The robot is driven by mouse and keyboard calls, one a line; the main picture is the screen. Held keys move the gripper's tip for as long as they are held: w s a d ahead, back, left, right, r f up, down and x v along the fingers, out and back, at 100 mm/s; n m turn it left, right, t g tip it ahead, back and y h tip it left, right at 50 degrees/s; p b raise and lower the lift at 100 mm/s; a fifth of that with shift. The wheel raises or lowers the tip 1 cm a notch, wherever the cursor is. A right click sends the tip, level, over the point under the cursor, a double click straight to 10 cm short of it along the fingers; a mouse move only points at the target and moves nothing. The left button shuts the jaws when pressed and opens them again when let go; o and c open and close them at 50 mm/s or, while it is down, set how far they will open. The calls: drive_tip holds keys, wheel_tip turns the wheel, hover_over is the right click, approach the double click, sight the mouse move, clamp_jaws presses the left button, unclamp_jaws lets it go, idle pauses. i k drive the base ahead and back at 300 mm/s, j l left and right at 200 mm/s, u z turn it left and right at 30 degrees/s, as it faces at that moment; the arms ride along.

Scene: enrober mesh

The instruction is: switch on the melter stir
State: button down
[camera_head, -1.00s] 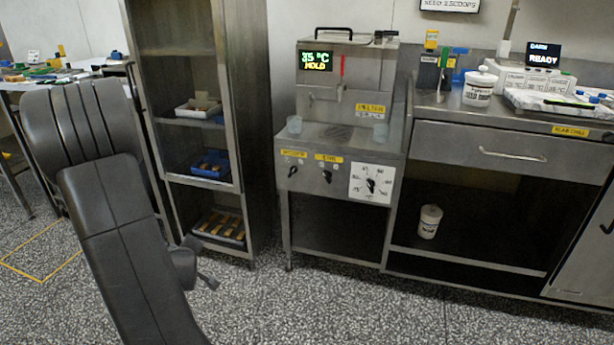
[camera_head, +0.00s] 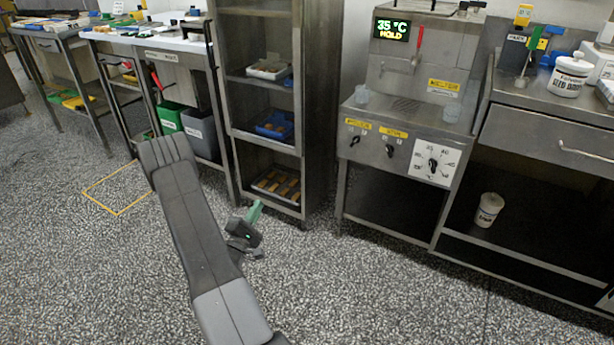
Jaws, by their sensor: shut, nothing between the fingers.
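The melter (camera_head: 425,70) is a steel machine right of centre, with a green and yellow display (camera_head: 392,29) reading "35 °C HOLD". Its front panel has a left black knob (camera_head: 355,140) and a right black knob (camera_head: 390,151), each under a small yellow label. The label over the right knob (camera_head: 393,132) may read "STIR", but the lettering is too small to be sure. The left knob looks slanted and the right one nearer upright. A white temperature dial (camera_head: 434,163) is right of them. My gripper (camera_head: 254,211), with green fingers, is shut and empty, low and left of the melter, apart from it.
A steel shelf rack (camera_head: 316,110) with trays stands between my arm and the melter's left side. A bench with a white tub (camera_head: 570,76) adjoins the melter on the right. Another tub (camera_head: 488,210) stands on its lower shelf. The speckled floor in front is clear.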

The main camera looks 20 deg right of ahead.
sight(390, 148)
drive_tip(key=i+j, duration=0.15)
drive_tip(key=i, duration=0.25)
drive_tip(key=i+j, duration=0.15)
drive_tip(key=i, duration=0.25)
drive_tip(key=i+j, duration=0.15)
drive_tip(key=i, duration=0.25)
drive_tip(key=z, duration=1.55)
